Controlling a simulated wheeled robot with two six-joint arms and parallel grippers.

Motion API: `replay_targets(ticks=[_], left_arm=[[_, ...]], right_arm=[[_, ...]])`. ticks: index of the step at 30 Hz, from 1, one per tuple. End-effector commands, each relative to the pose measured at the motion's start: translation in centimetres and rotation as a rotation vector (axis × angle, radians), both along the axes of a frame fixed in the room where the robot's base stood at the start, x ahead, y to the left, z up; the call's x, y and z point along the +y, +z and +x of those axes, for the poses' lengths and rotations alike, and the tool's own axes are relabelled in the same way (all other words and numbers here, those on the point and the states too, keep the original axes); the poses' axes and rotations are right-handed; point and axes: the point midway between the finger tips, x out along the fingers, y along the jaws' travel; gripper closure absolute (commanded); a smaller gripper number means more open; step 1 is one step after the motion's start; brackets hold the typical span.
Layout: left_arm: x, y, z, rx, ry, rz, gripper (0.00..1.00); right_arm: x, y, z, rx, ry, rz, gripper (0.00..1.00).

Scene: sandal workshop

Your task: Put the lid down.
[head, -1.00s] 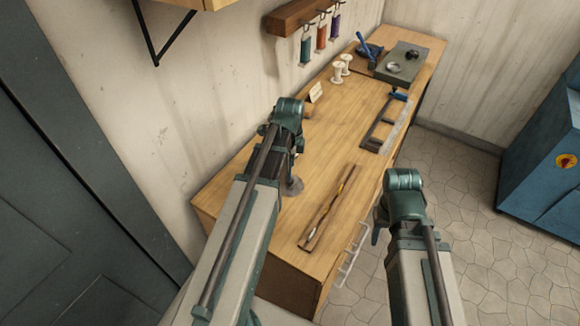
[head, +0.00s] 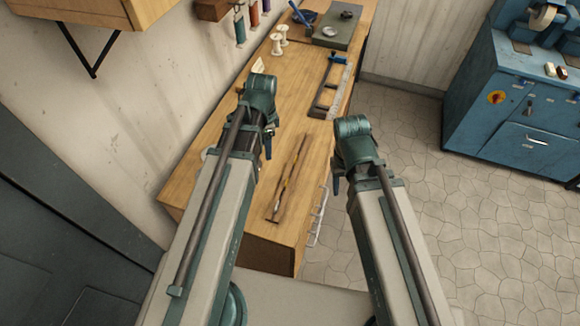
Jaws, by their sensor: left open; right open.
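My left gripper (head: 268,145) hangs over the near left part of the wooden workbench (head: 230,205); its fingers are mostly hidden by its own wrist. My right gripper (head: 337,185) hangs just off the bench's right edge, with nothing seen in it. Both are open. I cannot make out a lid for certain. A small pale rounded thing (head: 207,154) shows on the bench beside my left arm, mostly hidden by it. A small grey disc (head: 331,31) and a dark round piece (head: 346,14) sit on the dark slab (head: 328,42) at the far end.
A dark frame tool (head: 318,111) lies farther back by the right edge. White spools (head: 277,44) stand near the wall. A blue cabinet (head: 486,130) stands right, across open floor.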

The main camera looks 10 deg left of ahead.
Motion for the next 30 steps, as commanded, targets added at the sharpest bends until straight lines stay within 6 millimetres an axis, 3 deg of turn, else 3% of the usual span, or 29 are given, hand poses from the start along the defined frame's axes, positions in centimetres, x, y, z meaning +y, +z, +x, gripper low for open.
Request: replay_targets(ticks=[1, 6, 12, 18, 30], left_arm=[[-2.2, 0.0, -1.5, 0.001, 0.062, 0.01, 0.4], [-7.4, 0.1, -5.1, -0.007, 0.328, 0.047, 0.4], [-11.2, 0.1, -8.3, -0.028, 0.563, 0.078, 0.4], [-12.5, 0.1, -9.6, -0.039, 0.668, 0.09, 0.4], [-12.6, -0.3, -9.6, -0.041, 0.68, 0.091, 0.4]], right_arm=[[0.0, 0.0, 0.0, 0.0, 0.0, 0.0, 0.5], [0.0, 0.0, 0.0, 0.0, 0.0, 0.0, 0.5], [0.0, 0.0, 0.0, 0.0, 0.0, 0.0, 0.5], [0.0, 0.0, 0.0, 0.0, 0.0, 0.0, 0.5], [0.0, -0.5, 0.0, 0.0, 0.0, 0.0, 0.5]])
